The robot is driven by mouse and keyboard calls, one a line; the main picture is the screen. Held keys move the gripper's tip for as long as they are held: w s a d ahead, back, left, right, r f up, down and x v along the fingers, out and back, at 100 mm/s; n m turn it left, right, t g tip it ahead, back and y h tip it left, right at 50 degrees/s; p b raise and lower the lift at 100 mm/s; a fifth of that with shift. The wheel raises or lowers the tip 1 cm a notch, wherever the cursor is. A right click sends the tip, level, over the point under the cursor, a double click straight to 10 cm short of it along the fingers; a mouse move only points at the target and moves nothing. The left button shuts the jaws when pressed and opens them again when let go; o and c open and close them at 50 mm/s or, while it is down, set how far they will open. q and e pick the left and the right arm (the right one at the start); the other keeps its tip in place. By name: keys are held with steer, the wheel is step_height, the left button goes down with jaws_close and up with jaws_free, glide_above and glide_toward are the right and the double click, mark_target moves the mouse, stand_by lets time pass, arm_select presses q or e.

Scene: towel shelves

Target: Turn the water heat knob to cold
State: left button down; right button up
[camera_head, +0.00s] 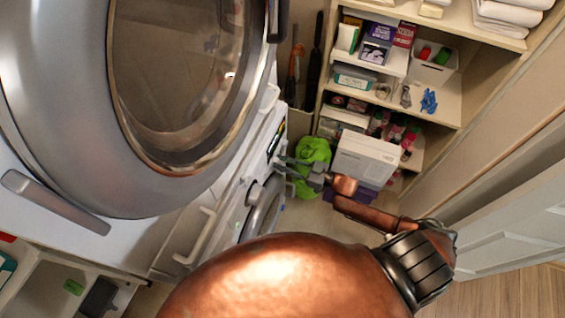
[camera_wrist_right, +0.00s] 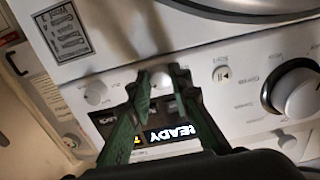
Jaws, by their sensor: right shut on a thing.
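My right gripper (camera_head: 283,161) reaches to the control panel of the lower washing machine. In the wrist view, its green fingers (camera_wrist_right: 161,74) are closed around a small round white knob (camera_wrist_right: 160,82) above the lit "READY" display (camera_wrist_right: 172,134). The fingers hide part of this knob, and its label cannot be read, so I cannot tell its setting. Another small white knob (camera_wrist_right: 95,92) sits to its left. A large white dial (camera_wrist_right: 299,97) with a dark ring is at the right. My left gripper is not in view.
A large silver machine door (camera_head: 130,190) fills the upper left, above the panel. A green bag (camera_head: 312,152) and a white box (camera_head: 366,158) stand near my right gripper. Stocked shelves (camera_head: 440,97) are behind. Open floor (camera_head: 500,292) shows at the lower right.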

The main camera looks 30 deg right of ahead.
jaws_close()
steer(key=n+b, duration=0.1)
steer(key=n, duration=1)
steer(key=shift+n, duration=0.4)
stand_by(0.4)
steer(key=o, duration=0.9)
jaws_free()
steer(key=shift+o, duration=0.2)
steer(key=v, duration=1.2)
